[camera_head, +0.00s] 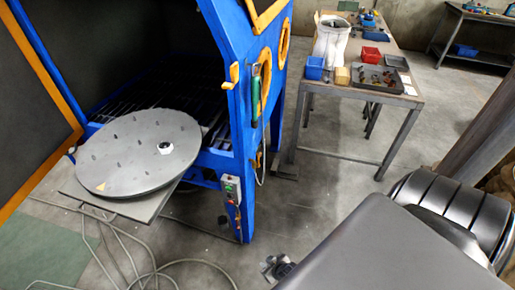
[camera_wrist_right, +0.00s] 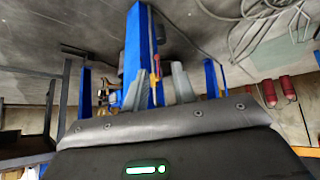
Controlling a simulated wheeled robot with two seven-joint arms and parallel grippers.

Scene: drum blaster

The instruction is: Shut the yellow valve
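A small yellow-orange fitting (camera_head: 257,160), which looks like the yellow valve, is on the side of the blue blasting cabinet (camera_head: 239,130), with a hose hanging below it. Its handle position is too small to tell. In the right wrist view a small yellow and red part (camera_wrist_right: 156,68) shows in front of a blue post; I cannot tell if it is the same valve. My right gripper (camera_head: 278,268) is low in front of the cabinet, apart from it, partly hidden by my dark arm. In the wrist view its two grey fingers (camera_wrist_right: 158,80) are apart with nothing between them. My left gripper is out of view.
A round grey turntable (camera_head: 140,152) juts from the open cabinet. A green-handled tool (camera_head: 255,97) and a switch box (camera_head: 231,189) are on its side. A workbench (camera_head: 400,98) with bins stands behind. Hoses lie on the floor at lower left.

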